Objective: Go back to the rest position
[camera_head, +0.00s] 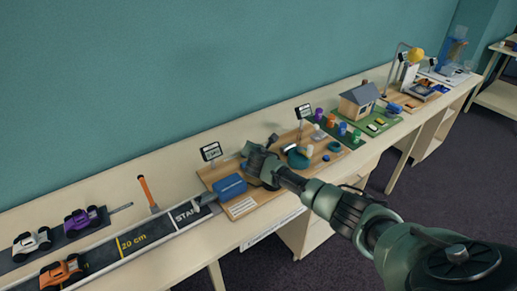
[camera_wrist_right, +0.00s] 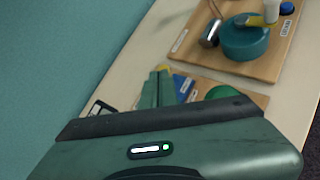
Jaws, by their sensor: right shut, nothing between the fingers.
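My right gripper (camera_head: 253,152) reaches in from the right over the long table, above the wooden board (camera_head: 242,209) with the blue box (camera_head: 230,187). Its slim green fingers also show in the right wrist view (camera_wrist_right: 160,84), shut together with nothing between them. The gripper body hides part of the board and whatever stands right behind it. My left gripper is in neither view.
A track (camera_head: 132,240) with toy cars and an orange post (camera_head: 148,193) lies at the left. A model house (camera_head: 358,101) and a lamp display stand farther right. Teal wall (camera_head: 180,70) is close behind; dark carpet (camera_head: 445,170) is open in front.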

